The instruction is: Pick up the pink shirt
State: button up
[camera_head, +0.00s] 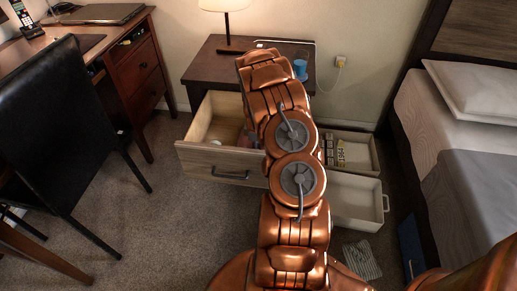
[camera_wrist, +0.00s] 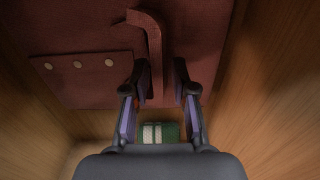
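A dark reddish cloth-like item, which looks like the pink shirt (camera_wrist: 95,30), fills the upper part of the wrist view. It has several pale round dots like buttons on a flap at the left and a raised curved strip in the middle. My gripper (camera_wrist: 162,70) is over it with its two fingers apart, and the strip runs between the fingertips; I cannot tell whether they touch it. In the head view a small pinkish patch (camera_head: 243,139) shows inside the open drawer (camera_head: 205,117) of the nightstand. My arm hides the gripper and much of the drawer there.
Wooden drawer walls stand close on both sides in the wrist view. A green and white item (camera_wrist: 161,133) lies below the fingers. The nightstand top holds a lamp (camera_head: 227,20) and a blue cup (camera_head: 300,68). A black chair (camera_head: 60,130) stands left, a bed (camera_head: 455,130) right.

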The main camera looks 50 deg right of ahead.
grip_shut()
dwell(0.5)
